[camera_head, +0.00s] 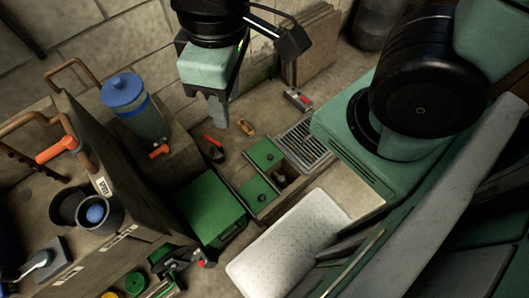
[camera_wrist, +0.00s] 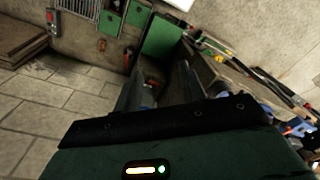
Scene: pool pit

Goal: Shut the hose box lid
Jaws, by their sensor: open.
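My gripper (camera_head: 218,112) hangs at the top centre of the head view, fingers down, with nothing seen between them. It is above the floor and apart from the boxes. In the wrist view the fingers (camera_wrist: 158,92) show at the centre, spread apart. A low box with two small green lids (camera_head: 264,153) (camera_head: 257,192) and an open compartment (camera_head: 283,176) sits below and to the right. A larger green box (camera_head: 208,209) stands to its left, and shows as a green panel in the wrist view (camera_wrist: 161,37). I cannot tell which is the hose box.
A slotted grate (camera_head: 304,146) lies beside the low box. A white mat (camera_head: 290,245) is in front. A blue-topped jug (camera_head: 137,108) stands at left, near a wooden bench (camera_head: 125,205). Small red-handled items (camera_head: 214,147) lie on the floor.

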